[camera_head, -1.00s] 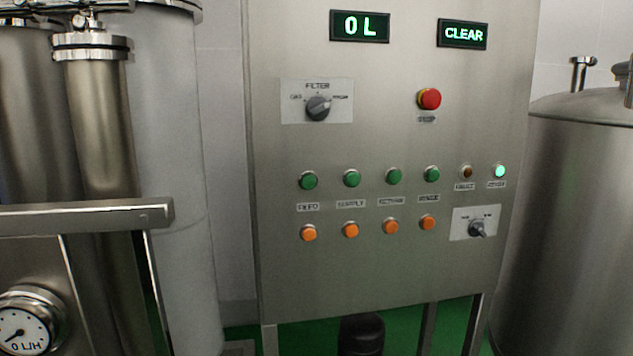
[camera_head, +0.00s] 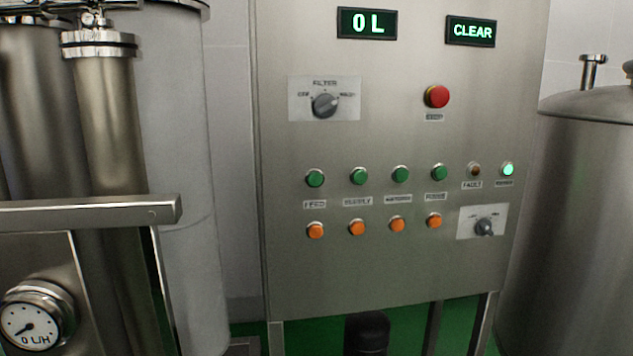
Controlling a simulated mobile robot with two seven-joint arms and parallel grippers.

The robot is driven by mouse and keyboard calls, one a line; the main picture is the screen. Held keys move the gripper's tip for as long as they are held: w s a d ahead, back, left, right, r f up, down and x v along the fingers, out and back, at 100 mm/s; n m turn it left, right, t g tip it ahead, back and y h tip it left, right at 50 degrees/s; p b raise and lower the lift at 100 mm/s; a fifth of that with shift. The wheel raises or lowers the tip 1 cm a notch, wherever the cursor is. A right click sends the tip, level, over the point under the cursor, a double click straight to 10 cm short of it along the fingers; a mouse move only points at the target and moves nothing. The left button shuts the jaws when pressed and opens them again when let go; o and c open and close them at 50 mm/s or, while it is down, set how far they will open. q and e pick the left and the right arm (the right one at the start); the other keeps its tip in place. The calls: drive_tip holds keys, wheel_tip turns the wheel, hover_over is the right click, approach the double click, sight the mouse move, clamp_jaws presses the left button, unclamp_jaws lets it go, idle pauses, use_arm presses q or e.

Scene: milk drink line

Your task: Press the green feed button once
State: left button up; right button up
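The green feed button (camera_head: 315,178) is the leftmost of the row of green buttons on the steel control panel (camera_head: 400,270). A small label (camera_head: 314,204), blurred but seeming to read FEED, sits just below it. An orange button (camera_head: 316,230) is under that label. Neither of my grippers shows in the head view. Nothing covers the feed button.
The panel also carries a filter knob (camera_head: 325,105), a red stop button (camera_head: 437,96), a lower right knob (camera_head: 484,227) and displays reading "0 L" (camera_head: 367,23) and "CLEAR" (camera_head: 470,32). A steel rail (camera_head: 90,211) and gauge (camera_head: 33,320) stand at left, a tank (camera_head: 580,210) at right.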

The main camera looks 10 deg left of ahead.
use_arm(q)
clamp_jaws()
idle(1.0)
